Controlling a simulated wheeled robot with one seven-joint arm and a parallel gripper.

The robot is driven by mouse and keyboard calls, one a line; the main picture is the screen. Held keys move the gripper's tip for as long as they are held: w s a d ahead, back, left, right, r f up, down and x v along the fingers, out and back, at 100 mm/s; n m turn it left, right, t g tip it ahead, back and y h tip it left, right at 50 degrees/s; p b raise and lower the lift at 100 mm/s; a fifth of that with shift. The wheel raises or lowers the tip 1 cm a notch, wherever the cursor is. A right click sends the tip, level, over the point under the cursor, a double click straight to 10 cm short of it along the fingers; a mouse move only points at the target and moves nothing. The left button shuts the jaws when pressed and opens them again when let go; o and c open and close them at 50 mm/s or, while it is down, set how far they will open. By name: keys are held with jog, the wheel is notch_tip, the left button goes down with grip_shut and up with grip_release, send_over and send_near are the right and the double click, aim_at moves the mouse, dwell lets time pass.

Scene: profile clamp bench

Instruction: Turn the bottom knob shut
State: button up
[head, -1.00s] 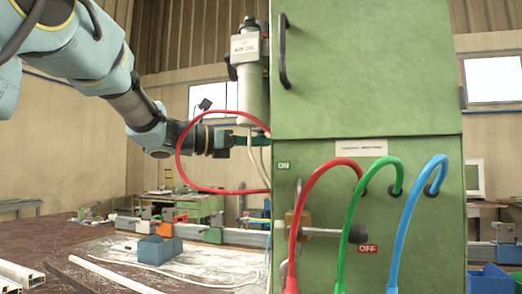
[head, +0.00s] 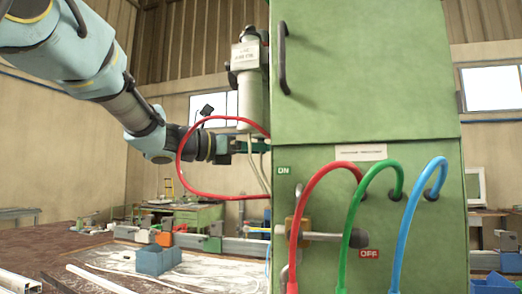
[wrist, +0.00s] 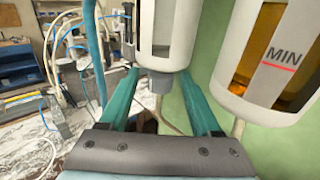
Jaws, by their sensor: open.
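The white air-oil unit (head: 250,95) hangs on the left side of the green cabinet. In the wrist view its two white bowls show, the near one (wrist: 265,60) marked MIN with amber oil, the other (wrist: 162,35) straight ahead. A small grey knob (wrist: 160,83) sits at the bottom of the bowl ahead. My gripper (wrist: 157,78) is open, its teal fingers on either side of that knob, with visible gaps. In the head view my gripper (head: 250,146) is just below the unit, its fingertips partly hidden behind the cabinet edge and hose.
The green cabinet (head: 365,70) stands close on the right. A red hose (head: 183,160) loops around my gripper; thin pale tubes hang below the unit. A lever (head: 330,237) sits between the ON and OFF labels. A blue box (head: 155,260) is on the bench.

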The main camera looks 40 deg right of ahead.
jog(key=shift+a, duration=0.1)
jog(key=b+v, duration=0.3)
jog(key=v, duration=0.7)
jog(key=shift+a, duration=0.3)
jog(key=w+a+f+m+t+y, duration=0.1)
jog(key=w+a+f+y, duration=0.2)
jog(key=f, duration=0.6)
jog(key=w+a+f+m+t+y, duration=0.1)
jog(key=a+f+t+y, duration=0.1)
jog(key=a+f, duration=0.45)
jog(key=w+a+f+m+t+y, duration=0.1)
jog(key=w+a+f+y, duration=0.15)
jog(key=f, duration=0.75)
jog(key=s+a+f+m+y, duration=0.2)
jog(key=a+f+m+y, duration=0.3)
jog(key=a+f, duration=0.5)
jog(key=s+a+f+m+t+y, duration=0.1)
jog(key=s+a+f+m+y, duration=0.2)
jog(key=a, duration=1.3)
notch_tip(320, 180, down, 8)
jog(key=m+y, duration=0.2)
jog(key=m, duration=0.3)
jog(key=shift+s+f+m, duration=0.25)
jog(key=shift+m, duration=0.15)
